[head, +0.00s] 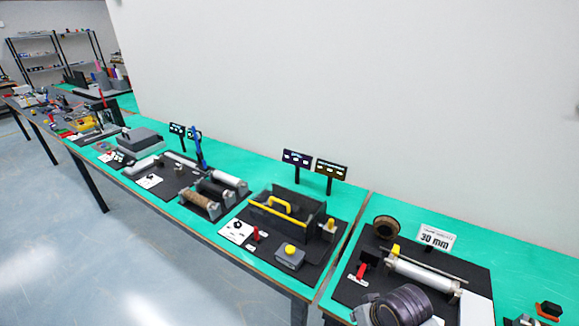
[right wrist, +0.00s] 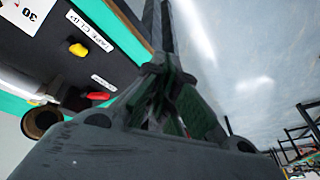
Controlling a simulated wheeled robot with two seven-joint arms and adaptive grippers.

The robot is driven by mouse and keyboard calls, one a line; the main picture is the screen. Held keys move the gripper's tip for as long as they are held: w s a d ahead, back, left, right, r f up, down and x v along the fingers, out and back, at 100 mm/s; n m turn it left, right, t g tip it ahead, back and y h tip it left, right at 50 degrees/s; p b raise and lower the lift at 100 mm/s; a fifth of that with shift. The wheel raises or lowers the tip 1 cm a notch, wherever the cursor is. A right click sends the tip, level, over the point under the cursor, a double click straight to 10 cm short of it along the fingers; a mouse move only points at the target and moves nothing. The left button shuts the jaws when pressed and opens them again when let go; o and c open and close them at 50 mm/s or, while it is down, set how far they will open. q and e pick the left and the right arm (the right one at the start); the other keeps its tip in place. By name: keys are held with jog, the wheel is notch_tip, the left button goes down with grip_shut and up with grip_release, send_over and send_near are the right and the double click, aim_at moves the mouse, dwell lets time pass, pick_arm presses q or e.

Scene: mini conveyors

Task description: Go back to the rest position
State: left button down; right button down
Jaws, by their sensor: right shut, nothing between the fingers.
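My right gripper (right wrist: 158,14) shows in the right wrist view, its dark fingers close together and pointing to the top of the picture. It is shut and empty. The grey floor lies behind and to the right of it, and the dark station board (right wrist: 60,55) is to its left. The fingers appear apart from everything on the board. My left gripper is in neither view. In the head view a dark ribbed rounded shape (head: 402,306) covers the front of the right station; I cannot tell whether it is part of my arm.
The right station has a grey roller (head: 422,275), a 30 mm sign (head: 436,238), a brown ring (head: 385,228), a yellow knob (right wrist: 78,50) and a red knob (right wrist: 97,96). A black tray with a yellow handle (head: 284,207) stands left of it. The floor (head: 90,260) in front is clear.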

jog(key=shift+s+d+h, duration=0.7)
jog(key=shift+s+d, duration=1.4)
jog(key=shift+s, duration=0.25)
notch_tip(320, 180, down, 34)
jog(key=s+g+b, duration=0.1)
jog(key=s, duration=0.1)
jog(key=s+d+f+b, duration=0.1)
jog(key=s+d+f, duration=0.1)
jog(key=s+f, duration=0.9)
jog(key=s+d+f+g, duration=0.1)
jog(key=s+d+f, duration=0.1)
jog(key=s+f, duration=0.9)
jog(key=shift+s+f+n+b, duration=0.15)
jog(key=shift+s+n+b, duration=0.25)
jog(key=shift+s, duration=0.05)
jog(key=shift+s+d, duration=0.1)
